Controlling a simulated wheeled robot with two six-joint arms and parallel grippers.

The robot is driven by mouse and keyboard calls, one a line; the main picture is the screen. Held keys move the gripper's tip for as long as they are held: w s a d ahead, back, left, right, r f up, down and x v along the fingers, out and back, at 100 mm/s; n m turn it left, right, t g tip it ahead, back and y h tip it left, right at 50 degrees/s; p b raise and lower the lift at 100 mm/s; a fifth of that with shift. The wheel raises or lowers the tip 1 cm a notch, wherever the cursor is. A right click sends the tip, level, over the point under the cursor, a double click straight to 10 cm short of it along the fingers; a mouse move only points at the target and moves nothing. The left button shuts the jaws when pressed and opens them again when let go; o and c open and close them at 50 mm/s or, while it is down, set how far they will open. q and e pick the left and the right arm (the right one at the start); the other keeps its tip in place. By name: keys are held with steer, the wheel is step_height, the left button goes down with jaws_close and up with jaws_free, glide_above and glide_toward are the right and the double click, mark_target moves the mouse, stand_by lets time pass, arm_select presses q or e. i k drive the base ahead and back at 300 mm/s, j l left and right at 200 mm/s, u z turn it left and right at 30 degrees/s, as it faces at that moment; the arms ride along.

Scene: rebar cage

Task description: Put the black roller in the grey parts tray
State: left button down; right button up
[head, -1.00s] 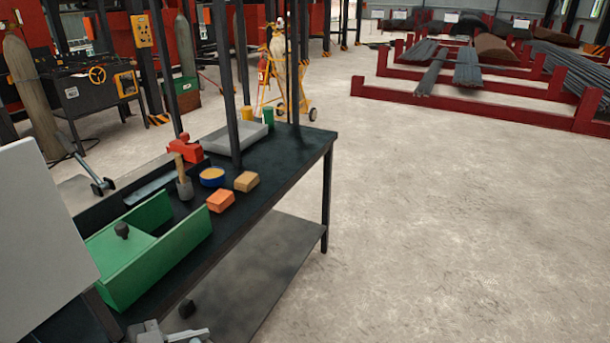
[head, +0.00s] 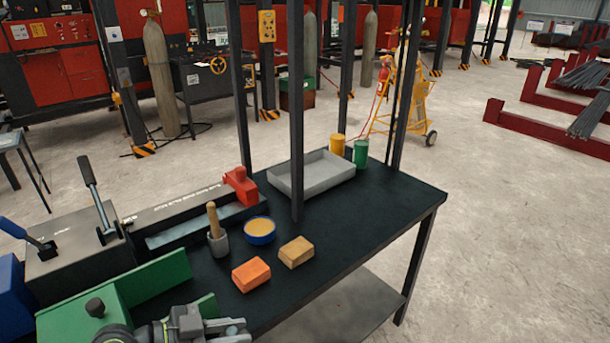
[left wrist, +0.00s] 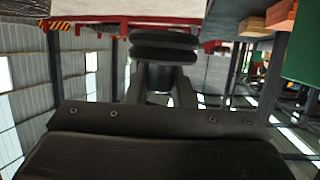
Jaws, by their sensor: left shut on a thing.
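The grey parts tray (head: 316,183) is an empty-looking shallow tray on the far part of the black workbench. My left gripper (head: 238,332) is at the bottom edge of the head view, beside the green box and well short of the tray. In the left wrist view, the black roller (left wrist: 164,46), a dark ribbed piece, is between the fingertips of my left gripper (left wrist: 160,72), which is shut on it. I cannot make out the roller in the head view now. My right gripper is not in view.
A dark upright post (head: 297,120) stands at the tray's near side. Yellow and green cups (head: 361,153) stand behind. The bench's right end is clear.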

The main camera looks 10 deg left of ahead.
mark_target(311, 178)
steer(key=i+l+u, duration=0.25)
steer(key=i+l, duration=0.3)
steer(key=i+l+u, duration=0.25)
steer(key=i+l, duration=0.3)
steer(key=l, duration=0.1)
